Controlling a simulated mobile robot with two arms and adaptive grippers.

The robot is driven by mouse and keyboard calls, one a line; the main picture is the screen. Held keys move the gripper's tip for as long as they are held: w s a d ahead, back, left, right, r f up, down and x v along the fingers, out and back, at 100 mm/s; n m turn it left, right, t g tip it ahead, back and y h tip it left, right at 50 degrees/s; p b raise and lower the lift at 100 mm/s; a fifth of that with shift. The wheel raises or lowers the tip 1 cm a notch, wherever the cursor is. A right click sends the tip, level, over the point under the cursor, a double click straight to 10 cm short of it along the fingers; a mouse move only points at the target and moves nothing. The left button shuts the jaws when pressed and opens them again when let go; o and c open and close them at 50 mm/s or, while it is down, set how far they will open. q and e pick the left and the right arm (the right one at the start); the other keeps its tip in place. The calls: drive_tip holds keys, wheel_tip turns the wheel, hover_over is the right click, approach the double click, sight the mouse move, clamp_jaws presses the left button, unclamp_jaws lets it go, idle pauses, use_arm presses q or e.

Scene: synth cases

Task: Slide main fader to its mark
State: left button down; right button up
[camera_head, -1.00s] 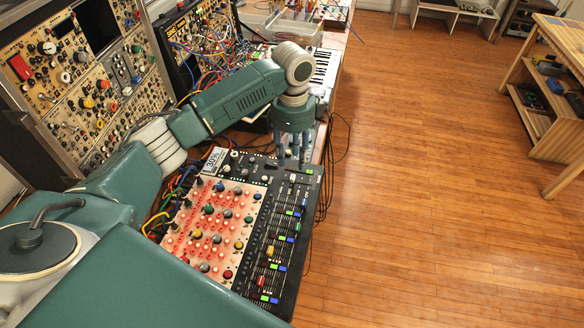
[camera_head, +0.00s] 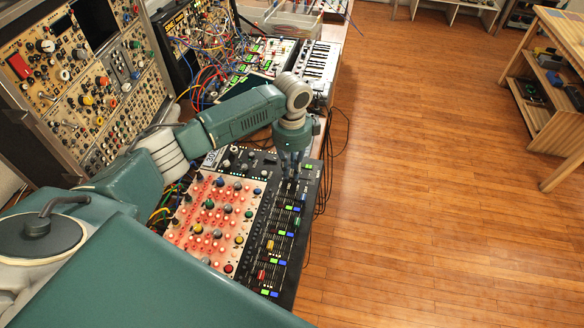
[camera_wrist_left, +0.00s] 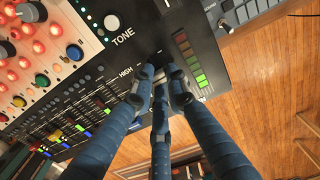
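The black mixer panel (camera_head: 262,222) has a pink knob section and a column of coloured fader caps. My left gripper (camera_head: 291,172) points down at the panel's far end. In the left wrist view its blue fingers (camera_wrist_left: 159,84) come close together, with a small grey piece between the tips beside a coloured level meter (camera_wrist_left: 188,60). That piece may be the main fader's cap, but the fingers hide most of it, and whether they press on it is unclear. I cannot make out the fader's mark. My right gripper is not in view.
A white TONE knob (camera_wrist_left: 112,23) is near the fingertips. Patch cables (camera_head: 205,70) and a small keyboard (camera_head: 318,62) lie beyond the mixer. A modular rack (camera_head: 75,90) stands at the left. Black cables (camera_head: 330,160) hang by the bench edge. The wooden floor (camera_head: 440,190) is clear.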

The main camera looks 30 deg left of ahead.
sight(310, 180)
use_arm(q)
drive_tip(key=shift+d+r+p, duration=0.1)
drive_tip(key=shift+d+p, duration=0.2)
drive_tip(key=shift+d, duration=0.15)
drive_tip(key=d, duration=0.2)
drive_tip(key=w+d+p, duration=0.1)
drive_tip(key=d, duration=0.1)
drive_tip(key=shift+w+d, duration=0.1)
drive_tip(key=shift+d, duration=0.15)
drive_tip(key=c, duration=1.9)
unclamp_jaws()
drive_tip(key=shift+o, duration=1.3)
drive_tip(key=shift+d, duration=0.1)
